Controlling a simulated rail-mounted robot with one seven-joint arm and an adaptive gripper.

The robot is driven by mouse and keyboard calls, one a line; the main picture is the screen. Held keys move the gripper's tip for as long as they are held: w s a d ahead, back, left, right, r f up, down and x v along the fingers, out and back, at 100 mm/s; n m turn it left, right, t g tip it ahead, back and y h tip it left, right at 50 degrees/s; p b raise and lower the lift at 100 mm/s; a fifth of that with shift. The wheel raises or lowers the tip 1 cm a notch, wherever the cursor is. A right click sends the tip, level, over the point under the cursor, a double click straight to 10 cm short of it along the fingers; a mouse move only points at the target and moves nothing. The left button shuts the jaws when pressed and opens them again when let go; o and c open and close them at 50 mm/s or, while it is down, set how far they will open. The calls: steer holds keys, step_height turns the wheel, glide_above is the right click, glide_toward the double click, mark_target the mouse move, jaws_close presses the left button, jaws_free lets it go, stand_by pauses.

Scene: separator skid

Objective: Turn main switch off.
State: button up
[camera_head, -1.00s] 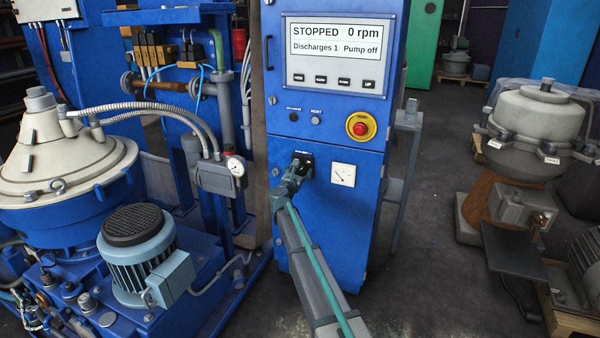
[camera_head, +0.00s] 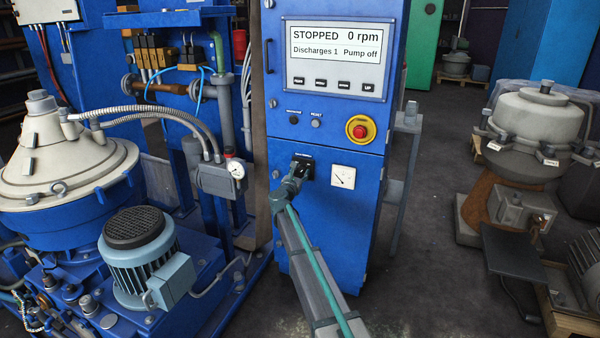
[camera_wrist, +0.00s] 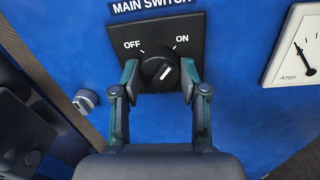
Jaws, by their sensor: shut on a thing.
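The main switch is a black round knob (camera_wrist: 158,68) on a black plate with OFF at upper left and ON at upper right, seen in the wrist view. Its white mark leans up and right, toward ON. My gripper (camera_wrist: 160,80) is shut on the knob, one finger on its left side and one on its right. In the head view my gripper (camera_head: 296,178) reaches the cabinet front (camera_head: 335,225) at the switch plate (camera_head: 306,163), covering most of the knob.
A display (camera_head: 336,55) reads STOPPED, 0 rpm, Pump off. Below it is a red emergency stop (camera_head: 360,128) on a yellow ring. A white ammeter (camera_head: 343,176) sits right of the switch.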

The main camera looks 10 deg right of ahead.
steer(key=n+p, duration=0.4)
steer(key=p, duration=0.1)
steer(key=shift+r, duration=0.35)
steer(key=n+p, duration=0.5)
steer(key=p, duration=0.1)
steer(key=shift+g, duration=0.4)
steer(key=n+p, duration=0.5)
steer(key=p, duration=0.1)
steer(key=shift+f+n+h+p, duration=0.2)
steer(key=shift+n+h+p, duration=0.1)
steer(key=shift+n+p, duration=0.8)
steer(key=o, duration=1.1)
steer(key=shift+o, duration=0.2)
steer(key=shift+s+a, duration=0.1)
